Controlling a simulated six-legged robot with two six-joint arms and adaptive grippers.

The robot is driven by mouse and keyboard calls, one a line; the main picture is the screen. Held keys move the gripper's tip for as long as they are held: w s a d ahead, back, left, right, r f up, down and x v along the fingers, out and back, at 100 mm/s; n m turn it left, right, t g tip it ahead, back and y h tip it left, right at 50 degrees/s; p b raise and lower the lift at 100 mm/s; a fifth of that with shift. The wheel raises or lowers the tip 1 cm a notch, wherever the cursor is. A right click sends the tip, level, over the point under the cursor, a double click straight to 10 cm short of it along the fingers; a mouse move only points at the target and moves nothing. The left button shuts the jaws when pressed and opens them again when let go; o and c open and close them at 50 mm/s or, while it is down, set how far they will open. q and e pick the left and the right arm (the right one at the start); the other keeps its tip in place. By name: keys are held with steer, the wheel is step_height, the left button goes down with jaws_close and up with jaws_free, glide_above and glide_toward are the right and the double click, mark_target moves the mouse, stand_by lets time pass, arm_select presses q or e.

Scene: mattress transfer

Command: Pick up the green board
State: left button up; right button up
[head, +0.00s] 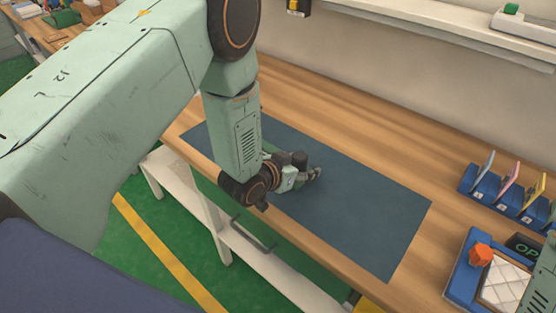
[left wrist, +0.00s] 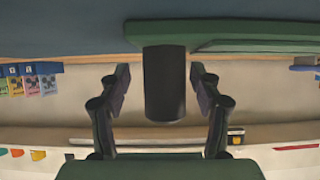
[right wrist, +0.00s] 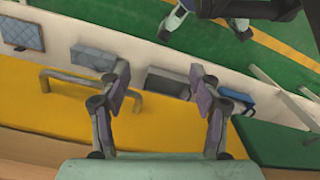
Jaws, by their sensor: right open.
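The green board (left wrist: 160,34) shows upside down at the top of the left wrist view, lying on the dark blue mat. A black cylindrical knob (left wrist: 165,85) stands on it. In the head view the knob (head: 299,158) shows beside my left gripper (head: 310,174), and most of the board is hidden by my arm. My left gripper (left wrist: 160,90) is open, its fingers on either side of the knob with small gaps. My right gripper (right wrist: 158,92) is open and empty, over a yellow surface.
The blue mat (head: 370,215) covers part of the wooden table (head: 395,130). At the right stand a blue rack (head: 505,200) with coloured cards and a blue tray (head: 462,283) near an orange block (head: 480,254). A grey bar handle (right wrist: 90,78) lies near my right gripper.

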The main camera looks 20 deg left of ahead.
arm_select(q)
steer(key=shift+a, duration=0.45)
steer(key=c, duration=0.6)
steer(key=shift+d, duration=0.3)
steer(key=c, duration=0.4)
steer(key=shift+a, duration=0.1)
jaws_close()
steer(key=shift+a, duration=0.15)
steer(key=shift+w+r, duration=0.1)
